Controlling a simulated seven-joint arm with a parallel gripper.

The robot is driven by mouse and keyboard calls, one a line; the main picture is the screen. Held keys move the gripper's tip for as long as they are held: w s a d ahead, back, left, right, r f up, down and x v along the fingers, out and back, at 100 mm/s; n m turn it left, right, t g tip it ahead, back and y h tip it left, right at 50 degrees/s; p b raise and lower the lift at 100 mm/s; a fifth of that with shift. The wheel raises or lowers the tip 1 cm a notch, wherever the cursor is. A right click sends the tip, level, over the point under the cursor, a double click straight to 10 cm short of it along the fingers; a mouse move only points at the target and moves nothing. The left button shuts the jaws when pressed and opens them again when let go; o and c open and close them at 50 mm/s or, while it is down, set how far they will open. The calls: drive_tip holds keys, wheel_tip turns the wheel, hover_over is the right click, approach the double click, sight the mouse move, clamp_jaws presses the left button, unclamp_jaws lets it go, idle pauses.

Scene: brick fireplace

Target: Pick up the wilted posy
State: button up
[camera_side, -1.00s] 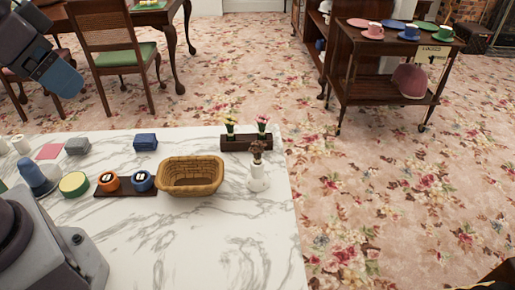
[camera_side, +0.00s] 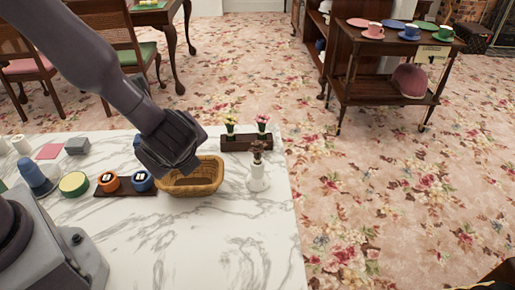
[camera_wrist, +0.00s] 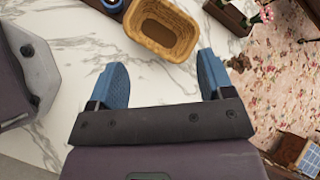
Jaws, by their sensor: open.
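The wilted posy (camera_side: 257,150), brown and drooping, stands in a white vase (camera_side: 258,178) near the right edge of the marble table. In the wrist view a brown clump that looks like the posy (camera_wrist: 239,63) shows just right of my right-hand finger. My gripper (camera_wrist: 161,76) is open and empty, its two blue fingers apart above bare marble. In the side view my gripper (camera_side: 172,150) hangs over the left part of the basket, left of the posy; its fingers are hidden there.
A wicker basket (camera_side: 205,186) stands left of the vase. A dark planter (camera_side: 236,144) with yellow and pink posies stands behind it. Orange and blue round items (camera_side: 109,181) sit on a dark strip further left. The marble in front is clear.

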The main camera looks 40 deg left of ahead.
drive_tip(key=w+d+f+m+t, duration=0.4)
drive_tip(key=d+m, duration=0.1)
drive_tip(key=m, duration=0.2)
drive_tip(key=m+t+h, duration=0.2)
drive_tip(key=m+t, duration=0.2)
drive_tip(key=m, duration=0.1)
approach(258, 138)
drive_tip(key=x, duration=0.5)
drive_tip(key=shift+w+d+f, duration=0.1)
drive_tip(key=shift+w+d, duration=0.1)
drive_tip(key=shift+d, duration=0.1)
drive_tip(key=shift+s+a+x, duration=0.1)
drive_tip(key=shift+a+x, duration=0.1)
drive_tip(key=shift+x, duration=1.15)
drive_tip(key=shift+s+a+x, duration=0.1)
drive_tip(key=shift+a+x, duration=0.05)
drive_tip(key=shift+x, duration=1.2)
drive_tip(key=c, duration=1)
